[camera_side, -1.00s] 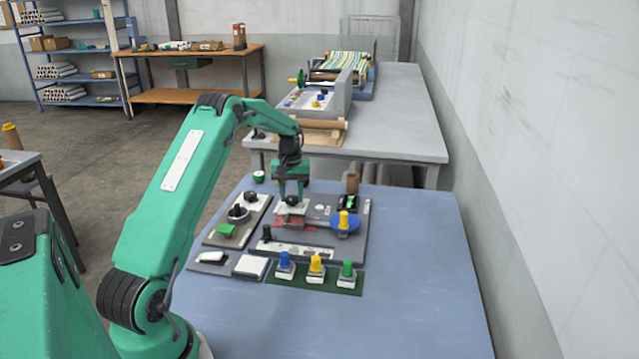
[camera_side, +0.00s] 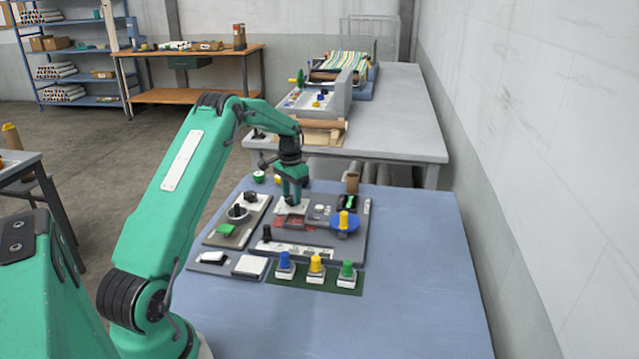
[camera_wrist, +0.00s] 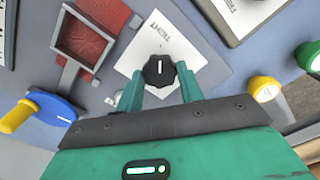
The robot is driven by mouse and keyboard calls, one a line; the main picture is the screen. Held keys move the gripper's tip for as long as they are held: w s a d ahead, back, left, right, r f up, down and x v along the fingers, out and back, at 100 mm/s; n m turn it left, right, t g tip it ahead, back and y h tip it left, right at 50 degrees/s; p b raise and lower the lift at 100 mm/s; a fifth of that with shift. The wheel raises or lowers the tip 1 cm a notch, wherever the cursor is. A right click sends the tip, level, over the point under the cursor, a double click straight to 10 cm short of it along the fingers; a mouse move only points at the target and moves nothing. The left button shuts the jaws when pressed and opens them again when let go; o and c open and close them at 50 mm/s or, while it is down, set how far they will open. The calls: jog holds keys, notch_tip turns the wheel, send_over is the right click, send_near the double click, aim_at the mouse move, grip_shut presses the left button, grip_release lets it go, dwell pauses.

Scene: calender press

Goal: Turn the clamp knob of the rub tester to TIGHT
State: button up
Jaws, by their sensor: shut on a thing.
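The clamp knob (camera_wrist: 160,71) is black with a white pointer line, on a white plate (camera_wrist: 133,58) of the rub tester. In the wrist view its line points up the picture, toward the printed word TIGHT (camera_wrist: 160,26). My gripper (camera_wrist: 161,75) is shut on the knob, one green finger on each side. In the side view my gripper (camera_side: 291,203) stands over the white plate and hides most of the knob. The rub tester's grey panel (camera_side: 362,222) also carries a blue disc (camera_wrist: 55,110) with a yellow handle (camera_wrist: 17,117).
A red pad in a grey frame (camera_wrist: 82,45) lies beside the knob plate. Blue (camera_side: 285,260), yellow (camera_side: 316,264) and green (camera_side: 348,268) knobs stand in front. A panel with a round dial (camera_side: 238,212) is at left. The table's right side is clear.

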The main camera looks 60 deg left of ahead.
aim_at(292, 198)
jog(key=shift+r, duration=0.1)
dwell(0.3)
jog(key=o, duration=1)
jog(key=shift+r, duration=3.85)
